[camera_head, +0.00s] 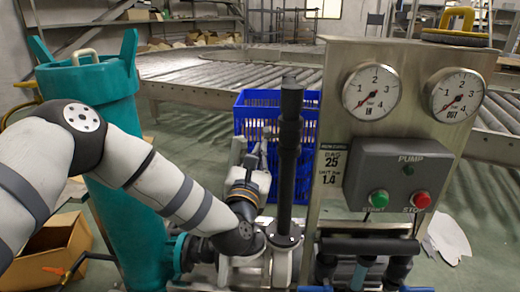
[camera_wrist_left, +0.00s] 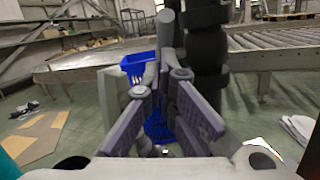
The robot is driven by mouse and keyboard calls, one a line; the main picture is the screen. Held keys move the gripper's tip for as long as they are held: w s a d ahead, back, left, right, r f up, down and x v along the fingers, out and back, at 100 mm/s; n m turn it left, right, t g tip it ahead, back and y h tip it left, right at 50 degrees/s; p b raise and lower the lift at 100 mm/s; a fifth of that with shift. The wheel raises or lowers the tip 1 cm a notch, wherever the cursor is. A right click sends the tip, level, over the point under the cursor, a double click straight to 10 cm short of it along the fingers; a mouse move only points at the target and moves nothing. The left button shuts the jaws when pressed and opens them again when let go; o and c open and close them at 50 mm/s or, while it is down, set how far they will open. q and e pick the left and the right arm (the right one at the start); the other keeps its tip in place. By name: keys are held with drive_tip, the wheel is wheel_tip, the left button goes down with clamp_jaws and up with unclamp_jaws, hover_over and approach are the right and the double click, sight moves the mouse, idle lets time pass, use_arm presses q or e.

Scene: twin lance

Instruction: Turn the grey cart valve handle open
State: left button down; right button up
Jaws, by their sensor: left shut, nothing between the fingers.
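My left arm comes in from the left in the head view, and its wrist bends upward beside the black vertical pipe (camera_head: 289,150). My left gripper (camera_head: 254,158) points up and away, just left of that pipe, in front of the blue crate. In the left wrist view my left gripper (camera_wrist_left: 163,88) is shut with nothing held between its fingers. A grey upright bar with a rounded top (camera_wrist_left: 165,32), which looks like the valve handle, stands just beyond the fingertips, left of the black pipe (camera_wrist_left: 206,50). Whether the fingers touch it cannot be told. My right gripper is out of view.
A steel panel with two gauges (camera_head: 372,92) and a pump box (camera_head: 405,172) stands right of the pipe. A teal tank (camera_head: 108,170) stands at left. A blue crate (camera_head: 302,105) and roller conveyor (camera_head: 205,78) lie behind. A cardboard box (camera_head: 45,255) is at lower left.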

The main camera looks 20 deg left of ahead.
use_arm(q)
drive_tip(key=shift+w+r, duration=0.25)
drive_tip(key=shift+r+g+p, duration=0.3)
drive_tip(key=shift+r+p, duration=0.05)
drive_tip(key=shift+p, duration=0.4)
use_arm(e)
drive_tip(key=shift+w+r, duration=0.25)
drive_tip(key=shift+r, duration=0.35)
use_arm(q)
drive_tip(key=shift+r, duration=0.1)
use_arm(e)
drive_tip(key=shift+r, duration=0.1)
use_arm(q)
drive_tip(key=w+r+g+h+p, duration=0.1)
drive_tip(key=w+r+g+p, duration=0.2)
drive_tip(key=p, duration=0.6)
drive_tip(key=shift+a+r+n+g, duration=0.45)
drive_tip(key=shift+r+g, duration=0.8)
drive_tip(key=shift+g, duration=0.35)
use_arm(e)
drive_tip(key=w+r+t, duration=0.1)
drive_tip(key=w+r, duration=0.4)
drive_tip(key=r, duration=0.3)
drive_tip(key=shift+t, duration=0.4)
use_arm(q)
drive_tip(key=shift+w+r, duration=0.1)
drive_tip(key=shift+w, duration=0.1)
